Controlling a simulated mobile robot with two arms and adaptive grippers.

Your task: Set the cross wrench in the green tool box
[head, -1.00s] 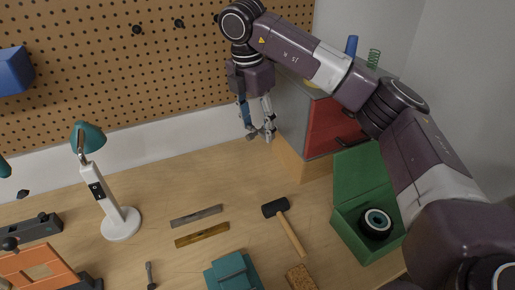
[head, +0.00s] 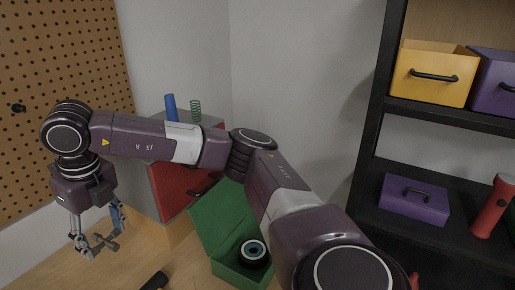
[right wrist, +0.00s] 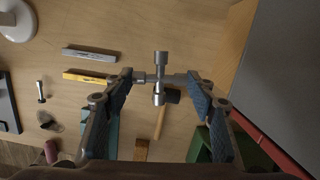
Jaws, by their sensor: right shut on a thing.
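The grey metal cross wrench (head: 103,243) is held above the bench by my right gripper (head: 96,236). In the right wrist view the wrench (right wrist: 159,66) lies between both fingertips (right wrist: 160,84), which are shut on its side arms. The green tool box (head: 228,268) stands open on the bench, right of and apart from the gripper. Its lid (head: 212,217) is raised at the back. A black wheel with a teal-ringed hub (head: 254,252) is inside it. My right arm hides part of the box area. My left gripper is out of view.
A hammer (right wrist: 161,121) lies on the bench. A black shelf (head: 365,130) stands at right.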

